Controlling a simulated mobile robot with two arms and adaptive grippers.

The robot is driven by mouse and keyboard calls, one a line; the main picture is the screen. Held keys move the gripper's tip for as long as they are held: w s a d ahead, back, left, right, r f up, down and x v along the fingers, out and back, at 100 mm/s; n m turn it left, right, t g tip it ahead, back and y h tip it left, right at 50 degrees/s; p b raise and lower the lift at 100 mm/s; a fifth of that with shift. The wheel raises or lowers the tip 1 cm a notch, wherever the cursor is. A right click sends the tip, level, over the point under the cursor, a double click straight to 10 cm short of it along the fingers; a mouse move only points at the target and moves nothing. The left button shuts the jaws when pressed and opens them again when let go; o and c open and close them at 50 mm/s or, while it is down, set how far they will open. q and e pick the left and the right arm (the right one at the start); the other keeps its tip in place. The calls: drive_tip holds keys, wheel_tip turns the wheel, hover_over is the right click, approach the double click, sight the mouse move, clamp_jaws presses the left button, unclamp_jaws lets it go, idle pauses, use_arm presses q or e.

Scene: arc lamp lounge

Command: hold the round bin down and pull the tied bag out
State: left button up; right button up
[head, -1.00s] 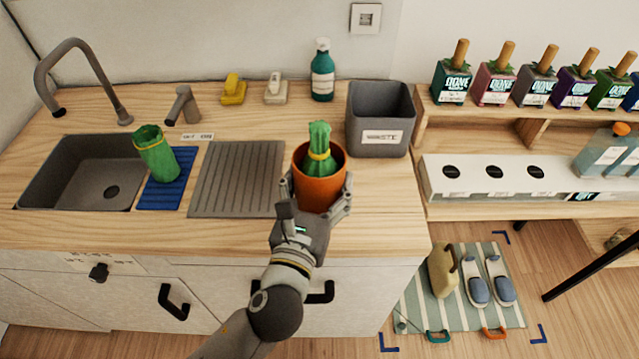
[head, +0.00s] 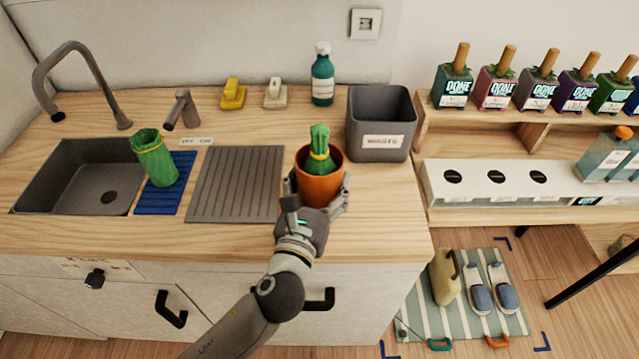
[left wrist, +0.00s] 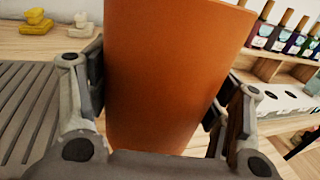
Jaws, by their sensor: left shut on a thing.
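The round orange bin (head: 322,190) stands upright on the wooden counter, right of the grey ribbed drainboard. The tied green bag (head: 319,162) sits in it, with its yellow tie and bunched top above the rim. My left gripper (head: 318,197) is shut on the bin from the front, a finger on each side. In the left wrist view the bin (left wrist: 165,75) fills the space between the fingers of my left gripper (left wrist: 160,110). My right gripper is not in view.
A grey square waste bin (head: 380,145) stands close behind on the right. A rolled green bag (head: 155,160) with a yellow band is on the blue mat (head: 160,200) by the sink (head: 75,180). Bottles line the right shelf. The counter right of the orange bin is clear.

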use_arm(q)
drive_tip(key=shift+w+f+b, duration=0.6)
drive_tip(key=shift+w+f, duration=0.5)
drive_tip(key=shift+w, duration=0.25)
drive_tip(key=shift+w+f+b, duration=0.6)
drive_tip(key=shift+w+f, duration=0.5)
drive_tip(key=shift+w, duration=0.2)
drive_tip(key=shift+f, duration=0.4)
